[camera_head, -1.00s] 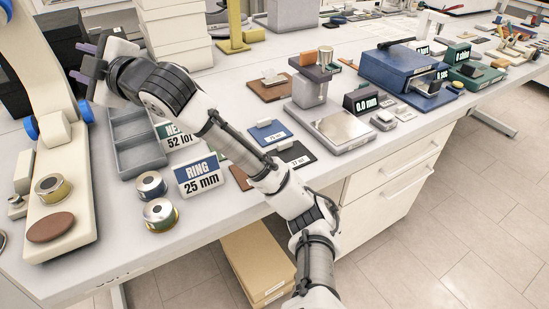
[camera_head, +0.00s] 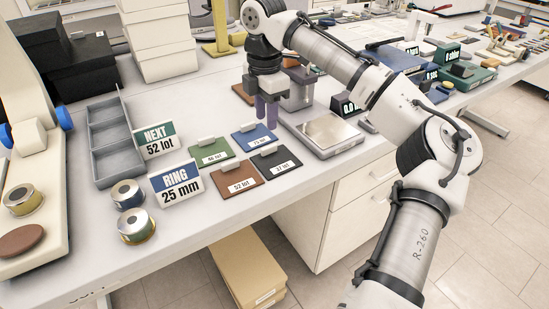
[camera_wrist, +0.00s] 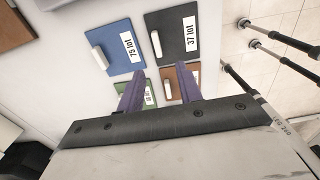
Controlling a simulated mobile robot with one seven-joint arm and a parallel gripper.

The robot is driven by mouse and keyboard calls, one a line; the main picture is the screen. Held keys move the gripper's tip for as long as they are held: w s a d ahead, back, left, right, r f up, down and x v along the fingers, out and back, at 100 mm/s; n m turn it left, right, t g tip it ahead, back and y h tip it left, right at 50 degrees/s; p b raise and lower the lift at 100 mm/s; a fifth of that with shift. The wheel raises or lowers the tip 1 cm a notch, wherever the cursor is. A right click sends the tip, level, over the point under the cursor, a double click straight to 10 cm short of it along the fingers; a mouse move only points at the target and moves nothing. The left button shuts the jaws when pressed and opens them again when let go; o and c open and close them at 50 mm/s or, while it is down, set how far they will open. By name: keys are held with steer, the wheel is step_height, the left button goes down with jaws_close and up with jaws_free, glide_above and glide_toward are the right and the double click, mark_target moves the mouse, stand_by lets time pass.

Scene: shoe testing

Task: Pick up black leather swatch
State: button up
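The black leather swatch (camera_head: 277,163) lies flat on the table, with a small pale block and a "37 lot" label on it. It also shows in the wrist view (camera_wrist: 173,50) at top centre. My gripper (camera_head: 266,115) points down above the table, behind the blue swatch (camera_head: 246,139) in the head view. In the wrist view its two purple fingers (camera_wrist: 160,72) are apart with nothing between them, and the black swatch lies just beyond the tips. The fingers partly hide the green swatch (camera_wrist: 122,95) and the brown swatch (camera_wrist: 171,85).
The "RING 25 mm" sign (camera_head: 177,185) and "NEXT 52 lot" sign (camera_head: 155,140) stand left of the swatches. A scale with a metal plate (camera_head: 326,132) stands close on the right. Two metal-ringed rolls (camera_head: 136,226) are at front left. The table's front edge is near the black swatch.

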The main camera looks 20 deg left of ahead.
mark_target(269, 146)
step_height(269, 146, down, 4)
steer(key=shift+r, duration=0.2)
steer(key=f, duration=0.1)
steer(key=f+p, duration=0.1)
steer(key=f, duration=0.2)
steer(key=shift+w+d+f, duration=0.15)
steer(key=shift+w, duration=0.25)
steer(key=shift+f, duration=0.55)
jaws_close()
